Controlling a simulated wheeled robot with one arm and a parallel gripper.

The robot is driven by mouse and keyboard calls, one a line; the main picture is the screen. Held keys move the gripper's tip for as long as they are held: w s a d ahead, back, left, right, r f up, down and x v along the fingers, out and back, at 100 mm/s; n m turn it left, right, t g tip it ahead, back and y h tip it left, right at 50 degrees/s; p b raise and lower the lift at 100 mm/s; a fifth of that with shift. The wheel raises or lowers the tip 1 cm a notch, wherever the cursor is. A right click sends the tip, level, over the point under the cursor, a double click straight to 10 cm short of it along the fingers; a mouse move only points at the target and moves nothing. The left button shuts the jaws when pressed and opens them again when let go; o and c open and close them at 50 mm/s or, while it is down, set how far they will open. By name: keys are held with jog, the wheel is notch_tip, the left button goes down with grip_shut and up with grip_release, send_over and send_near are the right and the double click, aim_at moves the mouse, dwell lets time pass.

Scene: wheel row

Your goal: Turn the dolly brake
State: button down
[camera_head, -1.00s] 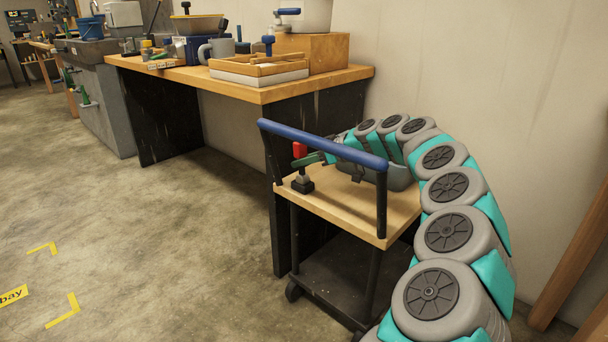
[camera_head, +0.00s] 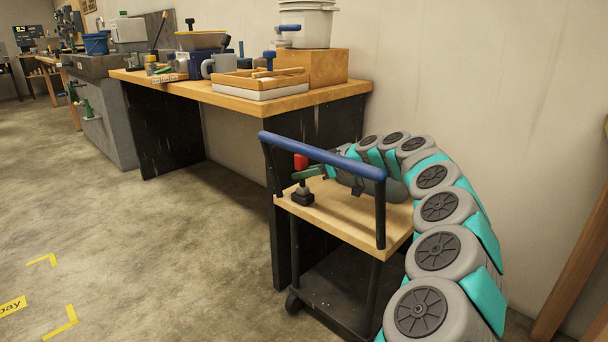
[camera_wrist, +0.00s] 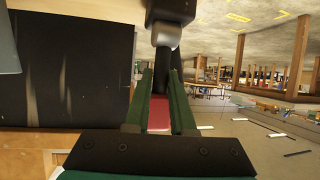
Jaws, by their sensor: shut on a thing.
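The dolly (camera_head: 345,222) has a wooden top, a blue push bar (camera_head: 322,154) and black posts. Its brake, a red upright handle (camera_head: 301,161) on a dark base (camera_head: 302,197), stands at the left of the dolly top, behind the bar. My gripper (camera_head: 308,173) reaches it from the right, its green fingers at the red handle. In the wrist view, the two green fingers (camera_wrist: 162,88) are closed around the red handle (camera_wrist: 158,117), with a grey and black part of the brake beyond. The exact turn of the brake is hard to tell.
A workbench (camera_head: 262,109) with a tray (camera_head: 260,90), a wooden box (camera_head: 315,68) and other items stands behind the dolly. A wall is at the right, with wooden posts (camera_head: 575,255) leaning there. The floor at left is clear, with yellow marks (camera_head: 62,322).

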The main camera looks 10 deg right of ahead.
jog(key=shift+r, duration=0.75)
jog(key=c, duration=0.9)
grip_release()
jog(key=o, duration=0.4)
jog(key=shift+f, duration=0.35)
jog(key=shift+s, duration=0.15)
jog(key=shift+v, duration=3.85)
jog(key=shift+c, duration=0.3)
